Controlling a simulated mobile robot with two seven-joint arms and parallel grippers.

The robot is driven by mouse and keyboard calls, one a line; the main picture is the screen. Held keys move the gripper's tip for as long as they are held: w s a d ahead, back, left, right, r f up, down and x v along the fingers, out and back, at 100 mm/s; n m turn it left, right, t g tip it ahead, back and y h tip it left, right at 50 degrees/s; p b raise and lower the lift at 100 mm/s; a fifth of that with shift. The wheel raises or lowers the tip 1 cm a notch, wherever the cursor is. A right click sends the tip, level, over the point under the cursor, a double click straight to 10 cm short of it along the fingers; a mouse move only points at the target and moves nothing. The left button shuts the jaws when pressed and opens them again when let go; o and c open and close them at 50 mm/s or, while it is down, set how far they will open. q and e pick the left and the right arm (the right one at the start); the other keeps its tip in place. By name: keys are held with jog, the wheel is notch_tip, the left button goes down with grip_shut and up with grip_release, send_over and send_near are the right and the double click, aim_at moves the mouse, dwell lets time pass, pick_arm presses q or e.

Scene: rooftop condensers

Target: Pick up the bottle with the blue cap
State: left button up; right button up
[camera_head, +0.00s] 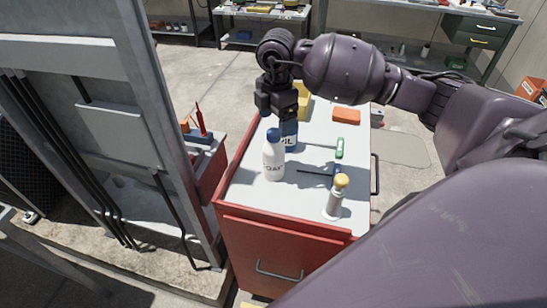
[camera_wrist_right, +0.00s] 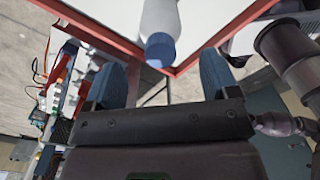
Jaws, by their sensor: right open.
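The bottle with the blue cap (camera_head: 273,160) is white with dark lettering and stands upright on the pale top of a red tool cabinet (camera_head: 240,190). My right gripper (camera_head: 277,110) is above and just behind the bottle in the head view. In the right wrist view, my right gripper (camera_wrist_right: 161,65) is open, with its two blue fingers apart. The blue cap and white body of the bottle (camera_wrist_right: 160,45) show between and beyond the fingertips, with no contact visible. My left gripper is not in view.
A pale bottle with a yellow cap (camera_head: 335,198) stands at the front right. A green-and-white item (camera_head: 339,147), an orange block (camera_head: 346,115) and a yellow item (camera_head: 303,104) are farther back. A grey metal panel (camera_head: 110,110) rises at left.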

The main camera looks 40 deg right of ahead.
aim_at(274, 131)
jog(key=shift+a+f, duration=0.15)
jog(key=shift+f, duration=1.45)
jog(key=shift+a+f, duration=0.15)
jog(key=shift+f, duration=1.45)
jog(key=c, duration=1.3)
jog(key=shift+w+r, duration=0.1)
grip_shut()
